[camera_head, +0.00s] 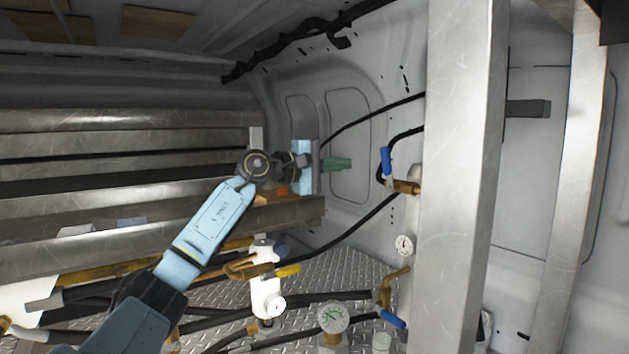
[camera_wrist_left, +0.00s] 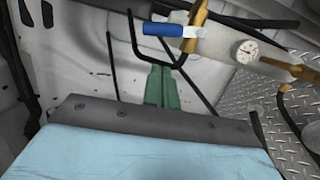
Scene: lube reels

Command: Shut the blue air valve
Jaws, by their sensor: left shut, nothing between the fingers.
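An upper blue valve handle (camera_head: 386,160) points upward from a brass fitting (camera_head: 406,187) on the grey pipe by the steel post. It also shows in the left wrist view as a blue lever (camera_wrist_left: 165,29). A second blue handle (camera_head: 392,318) sits lower, on a brass valve near the floor. My left gripper (camera_head: 348,164) has green fingers, shut and empty, pointing right toward the upper handle with a visible gap. In the left wrist view the shut green fingers (camera_wrist_left: 162,80) lie below the lever. My right gripper is not in view.
A wide steel post (camera_head: 458,170) stands right of the valves. Black hoses (camera_head: 365,220) cross between it and the shelves (camera_head: 100,190). A gauge (camera_head: 404,245) hangs below the upper valve.

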